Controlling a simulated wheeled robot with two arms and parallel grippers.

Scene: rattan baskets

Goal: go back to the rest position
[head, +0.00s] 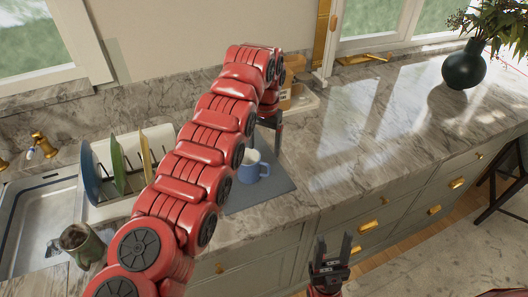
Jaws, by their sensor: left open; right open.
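My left arm reaches from the bottom left across the counter. Its gripper (276,128) is at the far end, above the back of the grey mat, partly hidden by the arm. It is open and holds nothing that I can see. A blue mug (251,169) stands upright on the grey mat (262,194), nearer to me than the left gripper and apart from it. My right gripper (333,245) is low at the bottom middle, in front of the cabinets. Its two fingers are apart, with nothing between them.
A dish rack (103,212) with plates and a sink (38,232) are at the left. A dark mug (82,244) is by the sink. A wooden object (296,92) stands behind the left gripper. A dark vase (464,68) is at the right; the marble counter between is clear.

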